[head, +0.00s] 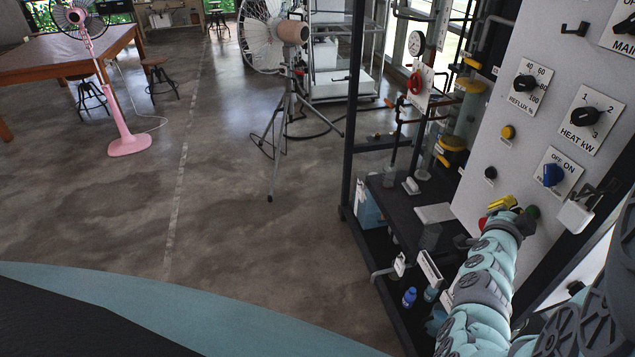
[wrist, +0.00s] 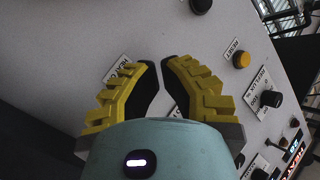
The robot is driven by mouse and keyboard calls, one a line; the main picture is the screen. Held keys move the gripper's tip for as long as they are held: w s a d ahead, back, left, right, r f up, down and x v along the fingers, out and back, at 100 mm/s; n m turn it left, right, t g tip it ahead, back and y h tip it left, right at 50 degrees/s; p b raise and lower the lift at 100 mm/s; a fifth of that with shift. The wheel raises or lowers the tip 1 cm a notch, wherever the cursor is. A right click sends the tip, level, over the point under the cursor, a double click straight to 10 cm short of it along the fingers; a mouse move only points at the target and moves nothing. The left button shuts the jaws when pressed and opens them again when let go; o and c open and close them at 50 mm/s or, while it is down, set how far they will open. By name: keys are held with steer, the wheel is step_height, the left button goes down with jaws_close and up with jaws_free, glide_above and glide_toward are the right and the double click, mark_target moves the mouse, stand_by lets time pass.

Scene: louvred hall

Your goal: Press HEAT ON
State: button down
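My gripper (head: 502,204) is in front of the lower part of the grey control panel (head: 500,130). In the wrist view its two yellow fingers (wrist: 162,62) lean inward with their tips close together and nothing between them. A green button (head: 533,212) shows just right of the fingers in the head view, and a red one (head: 483,222) just left. In the wrist view a label plate starting with HEAT (wrist: 118,73) is partly covered by the left finger. I cannot tell whether a fingertip touches the panel or which button bears HEAT ON.
Above are a blue OFF/ON switch (head: 553,175), a HEAT kW knob (head: 584,117), a REFLUX knob (head: 525,83) and a yellow RESET button (wrist: 242,60). A padlock-like tag (head: 576,214) hangs right of the switch. Dark rig shelves stand left of the panel; open floor lies further left.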

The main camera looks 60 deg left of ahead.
steer(key=shift+w, duration=0.1)
steer(key=shift+w+d+b, duration=0.15)
steer(key=shift+w+b, duration=0.15)
steer(key=shift+w, duration=0.05)
steer(key=shift+w+d+b, duration=0.2)
steer(key=shift+w+b, duration=0.1)
steer(key=shift+w, duration=0.05)
stand_by(0.8)
steer(key=shift+s+a, duration=0.1)
steer(key=shift+s, duration=0.05)
steer(key=shift+s+a+p, duration=0.25)
steer(key=shift+s+p, duration=0.05)
steer(key=shift+s, duration=0.35)
steer(key=s, duration=0.1)
steer(key=s+a+p, duration=0.1)
steer(key=s, duration=0.2)
steer(key=shift+s+a, duration=0.35)
steer(key=shift+a, duration=0.05)
steer(key=shift+r, duration=0.1)
stand_by(0.6)
